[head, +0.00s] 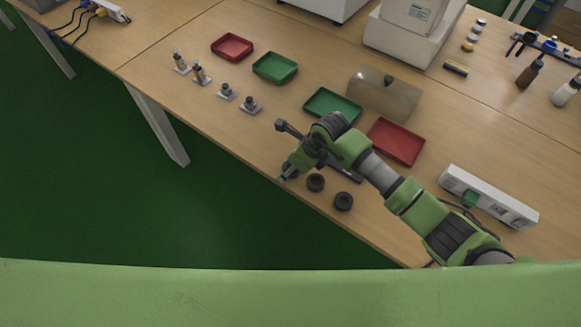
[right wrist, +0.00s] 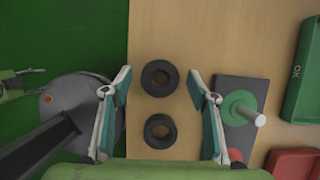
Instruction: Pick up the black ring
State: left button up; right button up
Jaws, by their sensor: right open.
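Two black rings (head: 316,183) (head: 343,201) lie on the wooden table near its front edge. In the right wrist view the two rings (right wrist: 160,78) (right wrist: 160,131) lie one above the other, flat and apart. A dark round shape (head: 290,170), perhaps another ring, is partly hidden by my right gripper in the head view. My right gripper (right wrist: 160,108) is open and empty, with its fingers on either side of the rings in the wrist view. My left gripper (right wrist: 36,82) shows at the left edge of that view, fingers apart and empty, over the green floor.
A dark plate with a green disc (right wrist: 239,108) and pale peg stands right of the rings. Green trays (head: 333,106) (head: 275,68) and red trays (head: 396,142) (head: 232,47) lie farther back. A white power strip (head: 488,196) is at right.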

jog(key=c, duration=1.1)
